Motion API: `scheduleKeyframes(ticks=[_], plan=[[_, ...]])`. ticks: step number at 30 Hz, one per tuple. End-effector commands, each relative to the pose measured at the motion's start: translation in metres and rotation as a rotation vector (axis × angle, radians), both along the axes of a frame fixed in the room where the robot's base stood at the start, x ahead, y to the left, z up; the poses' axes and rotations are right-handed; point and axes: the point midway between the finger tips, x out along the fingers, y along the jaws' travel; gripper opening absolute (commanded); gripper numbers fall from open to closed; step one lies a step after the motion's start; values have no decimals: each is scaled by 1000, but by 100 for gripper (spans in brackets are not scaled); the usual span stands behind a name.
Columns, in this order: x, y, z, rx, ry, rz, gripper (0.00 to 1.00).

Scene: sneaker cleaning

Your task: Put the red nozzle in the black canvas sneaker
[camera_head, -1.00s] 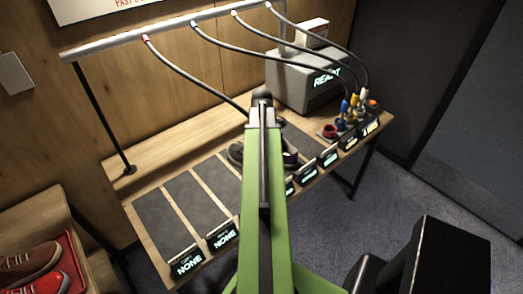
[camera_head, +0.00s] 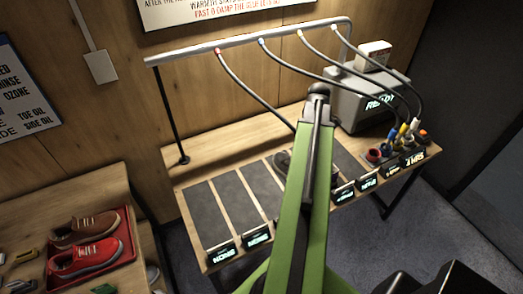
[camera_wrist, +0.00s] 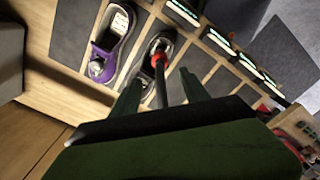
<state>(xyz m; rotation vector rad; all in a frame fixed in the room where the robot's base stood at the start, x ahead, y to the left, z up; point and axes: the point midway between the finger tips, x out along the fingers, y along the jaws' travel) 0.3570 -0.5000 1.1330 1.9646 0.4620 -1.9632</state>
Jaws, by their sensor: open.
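The red nozzle (camera_wrist: 160,60), on the end of a black hose, shows in the wrist view at the opening of the black canvas sneaker (camera_wrist: 147,66). It appears to sit in or just over the opening; the exact depth is unclear. My gripper (camera_wrist: 160,74) is open, with one finger on each side of the hose and a gap to both. In the head view a dark sneaker (camera_head: 283,161) shows only partly beside my arm, which hides my gripper and the nozzle.
A purple sneaker (camera_wrist: 109,47) stands on the neighbouring mat. Empty dark mats (camera_head: 208,215) lie to the left on the bench. A grey machine (camera_head: 360,102) stands at the back right, near coloured nozzles (camera_head: 405,130). A red tray (camera_head: 128,255) with shoes is at far left.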

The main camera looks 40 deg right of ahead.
Motion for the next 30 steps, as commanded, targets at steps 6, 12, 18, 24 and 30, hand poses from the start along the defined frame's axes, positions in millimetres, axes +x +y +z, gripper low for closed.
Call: scheduleKeyframes(ticks=[6, 12, 18, 24, 30], plan=[[34, 30, 0, 0, -1, -20, 54], [148, 174, 0, 1, 0, -147, 54], [210, 351, 0, 1, 1, -303, 54], [218, 473, 0, 0, 1, -420, 54], [216, 503, 0, 0, 1, -460, 54]])
